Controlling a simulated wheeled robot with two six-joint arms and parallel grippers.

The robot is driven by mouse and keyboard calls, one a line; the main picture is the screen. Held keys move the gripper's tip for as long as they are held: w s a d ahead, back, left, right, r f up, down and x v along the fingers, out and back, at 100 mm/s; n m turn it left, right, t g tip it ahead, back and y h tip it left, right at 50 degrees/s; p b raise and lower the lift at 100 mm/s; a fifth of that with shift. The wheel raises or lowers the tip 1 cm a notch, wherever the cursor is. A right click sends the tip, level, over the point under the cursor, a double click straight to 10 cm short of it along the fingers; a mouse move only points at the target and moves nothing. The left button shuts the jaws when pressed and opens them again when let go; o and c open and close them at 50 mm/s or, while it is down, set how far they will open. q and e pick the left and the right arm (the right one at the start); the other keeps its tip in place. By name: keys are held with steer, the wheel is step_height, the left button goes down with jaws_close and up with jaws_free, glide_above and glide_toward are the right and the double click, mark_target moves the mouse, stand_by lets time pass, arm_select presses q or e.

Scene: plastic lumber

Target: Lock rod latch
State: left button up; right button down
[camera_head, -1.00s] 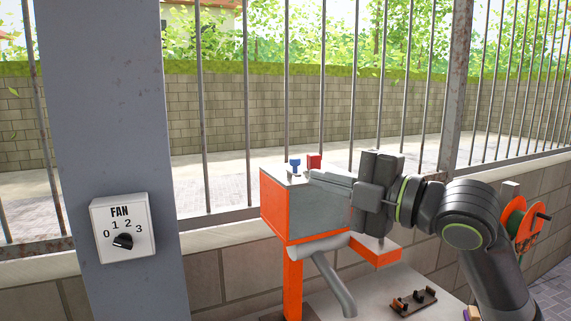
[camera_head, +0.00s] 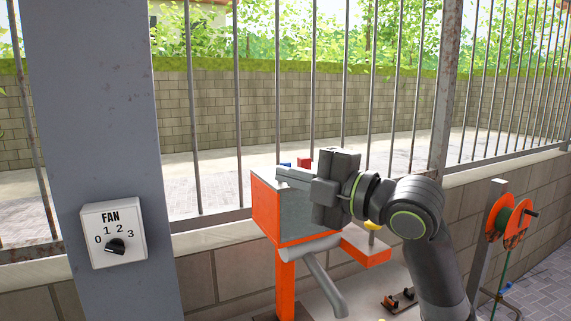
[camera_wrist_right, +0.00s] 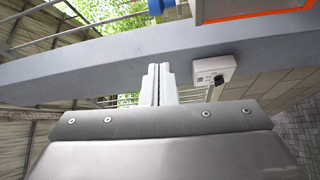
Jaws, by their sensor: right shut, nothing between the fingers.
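A small brown base with black fittings (camera_head: 399,301) lies on the bench at the bottom right of the head view. It may be the rod latch, but it is partly hidden behind my right arm and too small to read its state. My right gripper (camera_head: 280,174) is shut and empty, with its fingers pointing left over the top of the orange and grey box (camera_head: 263,210). In the right wrist view the fingers (camera_wrist_right: 158,70) are together with nothing between them. My left gripper is not in view.
The box stands on an orange post (camera_head: 286,285), with a grey spout (camera_head: 325,285) below. A blue part and a red part (camera_head: 304,163) stand on top. A fan switch (camera_head: 114,235) is on the pillar. An orange reel (camera_head: 514,220) is at the right. Metal bars run behind.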

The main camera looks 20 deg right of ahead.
steer(key=w+p, duration=0.1)
steer(key=w, duration=0.1)
steer(key=w+p, duration=0.2)
steer(key=w, duration=0.1)
steer(key=shift+w+d+f, duration=0.15)
steer(key=shift+w+d, duration=0.05)
stand_by(0.4)
